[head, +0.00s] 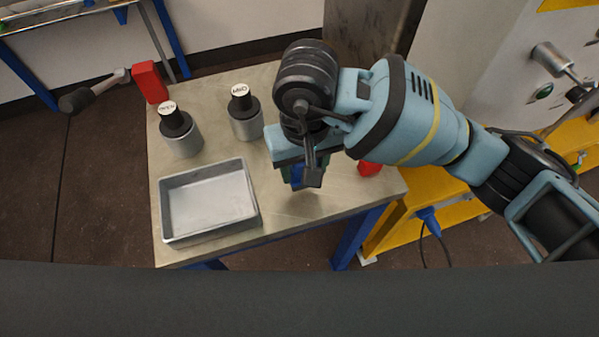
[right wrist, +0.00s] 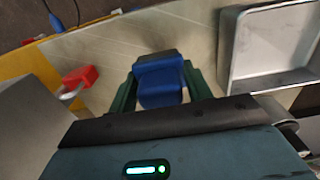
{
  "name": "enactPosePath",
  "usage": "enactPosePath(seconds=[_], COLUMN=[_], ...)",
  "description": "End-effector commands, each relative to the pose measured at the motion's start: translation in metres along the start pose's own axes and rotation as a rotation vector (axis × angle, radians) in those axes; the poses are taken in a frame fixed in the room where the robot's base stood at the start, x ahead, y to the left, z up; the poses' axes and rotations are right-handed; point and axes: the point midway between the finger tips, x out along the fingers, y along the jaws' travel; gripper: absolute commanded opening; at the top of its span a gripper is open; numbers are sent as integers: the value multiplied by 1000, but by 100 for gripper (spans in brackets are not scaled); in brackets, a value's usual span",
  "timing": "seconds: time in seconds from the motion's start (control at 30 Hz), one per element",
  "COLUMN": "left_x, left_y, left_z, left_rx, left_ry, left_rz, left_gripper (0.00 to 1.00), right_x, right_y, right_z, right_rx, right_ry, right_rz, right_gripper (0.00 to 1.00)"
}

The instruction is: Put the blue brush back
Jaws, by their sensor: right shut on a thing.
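My right gripper (head: 300,182) is above the right part of the table, its arm coming in from the right. Its green fingers are shut on a blue block-shaped thing, seemingly the blue brush (head: 297,173). In the right wrist view the blue brush (right wrist: 160,85) sits between the two green fingers (right wrist: 158,78), with a darker end away from the camera. Its bristles cannot be made out. In the head view my wrist hides most of it. My left gripper is not in view.
The metal table (head: 290,228) bears a grey tray (head: 257,205) at front left and two black-capped grey vessels (head: 185,142) (head: 246,122) behind it. A red block (head: 150,82) stands at the back left corner, another red piece (head: 369,168) at the right edge. Yellow-based machinery is on the right.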

Motion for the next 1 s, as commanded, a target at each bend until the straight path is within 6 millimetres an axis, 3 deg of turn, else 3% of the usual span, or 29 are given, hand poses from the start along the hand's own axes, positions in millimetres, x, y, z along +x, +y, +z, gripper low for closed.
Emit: enactPosePath(seconds=[0.1, 0.37, 0.8, 0.83, 1.0], left_x=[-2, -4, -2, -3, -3], left_y=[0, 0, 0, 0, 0], left_z=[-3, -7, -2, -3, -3], left_rx=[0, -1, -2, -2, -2], left_ry=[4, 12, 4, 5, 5], left_rz=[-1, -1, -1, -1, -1], left_gripper=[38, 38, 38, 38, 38], right_x=[0, 33, 40, 40, 39], right_y=[-11, -8, -8, -8, -8], right_z=[-2, -2, -2, -2, -2], right_rx=[-3, 0, -1, -1, -1], right_ry=[-1, 0, 0, 0, 1], right_rz=[-2, -1, 0, 0, 0], right_gripper=[31, 31, 31, 52, 71])
